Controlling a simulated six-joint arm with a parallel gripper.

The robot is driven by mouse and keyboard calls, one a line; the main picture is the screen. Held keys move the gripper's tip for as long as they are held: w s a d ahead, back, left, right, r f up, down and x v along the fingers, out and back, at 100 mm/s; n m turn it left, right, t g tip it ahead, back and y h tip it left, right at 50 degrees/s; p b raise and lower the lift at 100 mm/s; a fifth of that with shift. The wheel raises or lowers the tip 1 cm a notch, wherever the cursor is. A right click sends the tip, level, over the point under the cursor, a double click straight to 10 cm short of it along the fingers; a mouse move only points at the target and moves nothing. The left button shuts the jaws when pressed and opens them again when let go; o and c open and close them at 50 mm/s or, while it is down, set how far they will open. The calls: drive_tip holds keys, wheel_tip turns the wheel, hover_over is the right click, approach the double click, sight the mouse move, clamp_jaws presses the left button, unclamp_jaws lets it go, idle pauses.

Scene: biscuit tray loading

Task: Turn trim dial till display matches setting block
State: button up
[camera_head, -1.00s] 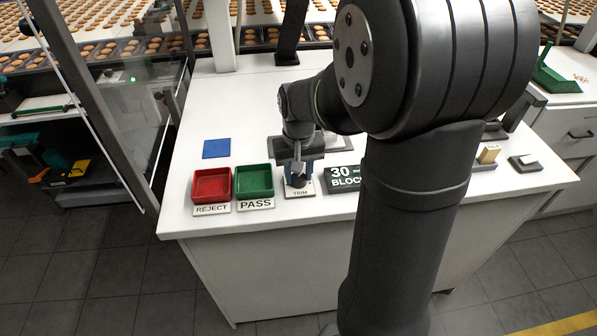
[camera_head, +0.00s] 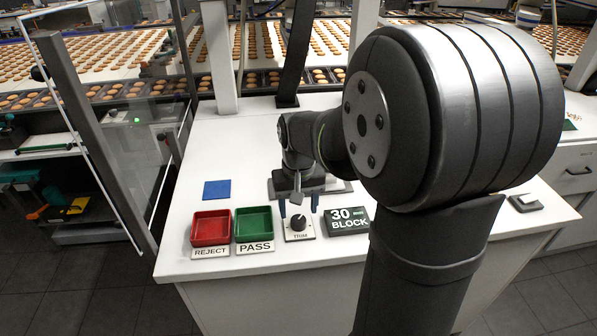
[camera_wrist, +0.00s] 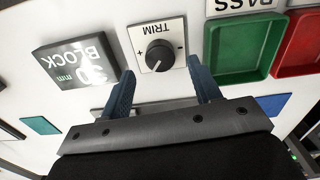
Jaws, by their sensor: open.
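The trim dial (camera_head: 298,223) is a black knob on a white plate marked TRIM. In the wrist view the dial (camera_wrist: 159,56) shows upside down between plus and minus marks, its pale pointer line slanting to the lower left. My gripper (camera_head: 298,205) has its two blue fingers apart and empty, just behind the dial. In the wrist view the fingertips of my gripper (camera_wrist: 160,70) stand either side of the knob's lower edge, clear of it. The dark setting block (camera_head: 347,221) reads 30 BLOCK, and the wrist view shows "30 mm" on the block (camera_wrist: 78,62). I see no readable display; my arm hides part of the bench.
A red REJECT tray (camera_head: 210,228) and a green PASS tray (camera_head: 253,224) stand left of the dial, both empty. A blue square (camera_head: 217,190) lies behind them. A small grey stand (camera_head: 525,203) is at the right. Bare bench lies around the blue square.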

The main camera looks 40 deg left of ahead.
sight(299, 219)
wheel_tip(299, 219, up, 14)
idle(0.3)
idle(0.4)
wheel_tip(299, 219, down, 17)
drive_tip(key=shift+f, duration=0.2)
idle(0.4)
drive_tip(key=shift+f, duration=0.1)
drive_tip(key=n, duration=0.8)
drive_tip(key=shift+r, duration=0.2)
wheel_tip(299, 219, up, 10)
drive_tip(key=shift+f, duration=0.25)
idle(2.0)
idle(1.5)
